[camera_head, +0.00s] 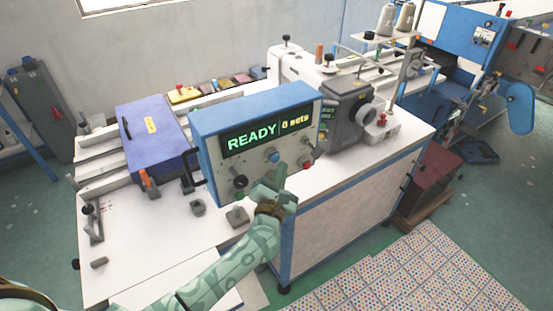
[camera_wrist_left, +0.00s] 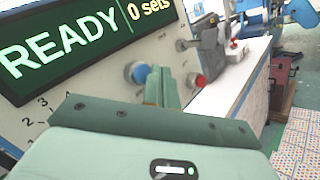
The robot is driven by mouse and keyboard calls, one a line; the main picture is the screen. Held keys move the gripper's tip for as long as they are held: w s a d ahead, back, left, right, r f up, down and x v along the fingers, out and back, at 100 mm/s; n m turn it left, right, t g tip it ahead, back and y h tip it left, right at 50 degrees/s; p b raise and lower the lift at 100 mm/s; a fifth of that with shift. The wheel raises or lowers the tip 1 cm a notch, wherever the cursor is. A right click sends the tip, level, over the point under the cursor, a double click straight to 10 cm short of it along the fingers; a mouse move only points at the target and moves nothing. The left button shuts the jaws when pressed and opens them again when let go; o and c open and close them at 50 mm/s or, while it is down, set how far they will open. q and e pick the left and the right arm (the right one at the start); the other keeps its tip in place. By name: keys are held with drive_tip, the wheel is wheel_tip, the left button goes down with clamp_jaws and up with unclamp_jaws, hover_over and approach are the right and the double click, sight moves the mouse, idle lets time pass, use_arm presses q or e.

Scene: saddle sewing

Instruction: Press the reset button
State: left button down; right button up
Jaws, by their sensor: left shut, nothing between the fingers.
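The control box (camera_head: 250,128) has a grey front and a blue case. Its screen reads "READY" and "0 sets". Below the screen is a blue button (camera_head: 274,156), which also shows in the wrist view (camera_wrist_left: 138,73). To its right is a red button (camera_head: 306,165), also in the wrist view (camera_wrist_left: 200,80). I cannot read a label that tells which is reset. My left gripper (camera_head: 280,172) is shut and empty, with its fingertips close in front of the panel. In the wrist view its fingers (camera_wrist_left: 163,86) overlap the panel just right of the blue button; contact cannot be told.
A black knob (camera_head: 240,181) sits at the panel's lower left. A grey sewing machine head (camera_head: 347,115) stands right of the box. A purple case (camera_head: 152,138) is to the left. Small grey blocks lie on the white tabletop (camera_head: 150,230), whose front left is mostly clear.

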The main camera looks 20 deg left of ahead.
use_arm(q)
drive_tip(key=s+d, duration=0.1)
drive_tip(key=d, duration=0.1)
drive_tip(key=s+d, duration=0.2)
idle(0.4)
idle(0.7)
